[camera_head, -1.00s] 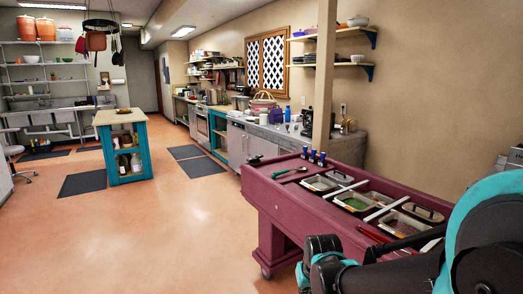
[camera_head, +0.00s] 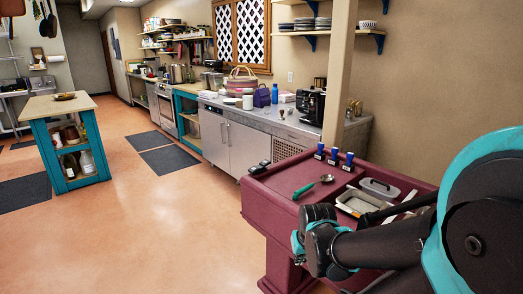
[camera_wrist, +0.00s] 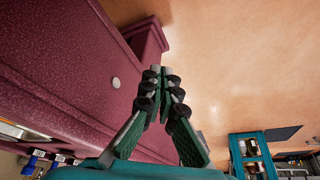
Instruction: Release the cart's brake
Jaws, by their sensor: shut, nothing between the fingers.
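The maroon cart (camera_head: 262,205) stands at the right in the head view, with my arm in front of its near part. Its side panel (camera_wrist: 60,75) fills the left of the wrist view, tilted in the picture. A small round white disc (camera_wrist: 116,83) sits on that panel; I cannot tell whether it is the brake. My gripper (camera_wrist: 162,78) is shut and empty, its dark green fingers together just right of the disc and apart from it in the picture. No wheel or brake lever can be made out; the cart's underside is hidden.
A teal island (camera_head: 62,145) stands at the left. A steel counter (camera_head: 228,145) runs along the back wall. The orange floor (camera_head: 150,225) left of the cart is clear.

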